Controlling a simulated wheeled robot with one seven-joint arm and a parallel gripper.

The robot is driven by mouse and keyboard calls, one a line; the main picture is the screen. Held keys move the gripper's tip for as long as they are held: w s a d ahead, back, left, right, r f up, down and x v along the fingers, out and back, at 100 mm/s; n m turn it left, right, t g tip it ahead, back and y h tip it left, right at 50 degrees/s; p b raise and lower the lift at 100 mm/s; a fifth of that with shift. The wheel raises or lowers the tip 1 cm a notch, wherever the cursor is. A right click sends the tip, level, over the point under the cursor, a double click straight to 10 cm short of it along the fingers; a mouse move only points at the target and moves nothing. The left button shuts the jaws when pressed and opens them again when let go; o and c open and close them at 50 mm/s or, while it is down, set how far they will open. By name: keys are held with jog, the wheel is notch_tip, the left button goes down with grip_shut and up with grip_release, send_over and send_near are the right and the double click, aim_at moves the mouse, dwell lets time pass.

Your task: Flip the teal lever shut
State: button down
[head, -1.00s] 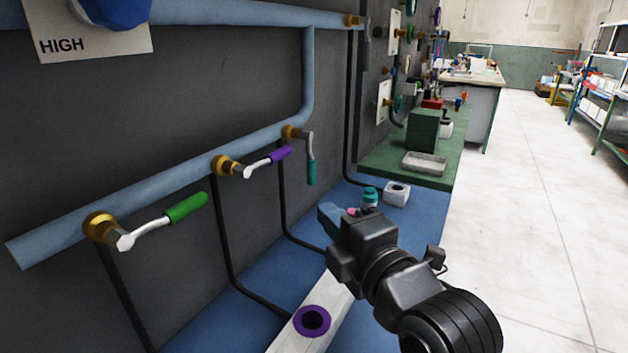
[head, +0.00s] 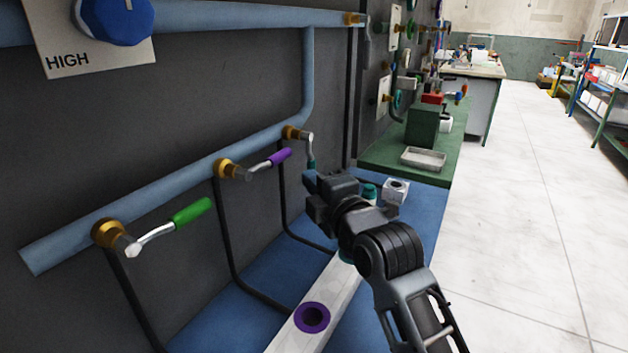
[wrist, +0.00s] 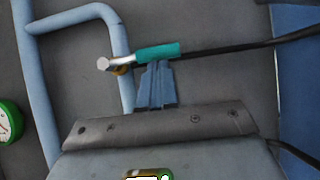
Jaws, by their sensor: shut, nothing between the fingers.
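The teal lever (head: 311,164) hangs down from a brass valve (head: 296,133) at the far end of the light-blue pipe. Its lower grip is partly hidden by my gripper in the head view. In the wrist view the teal grip (wrist: 157,51) lies across the picture on a white metal arm. My gripper (head: 311,179) is shut and empty. Its blue fingertips (wrist: 156,66) are right at the teal grip's edge in the wrist view. I cannot tell whether they touch it.
A purple lever (head: 279,157) and a green lever (head: 192,210) sit on nearer valves of the pipe (head: 160,185). Black hoses run below. A blue bench (head: 235,312) carries a white strip with a purple ring (head: 312,318). Open floor (head: 540,230) lies right.

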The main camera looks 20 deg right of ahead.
jog(key=shift+f, duration=0.1)
jog(key=w+d+b, duration=0.1)
jog(key=b, duration=0.2)
jog(key=d+n+b, duration=0.1)
jog(key=b, duration=0.2)
jog(key=shift+w+d+f+t+b, duration=0.2)
jog(key=shift+w+f+t+b, duration=0.2)
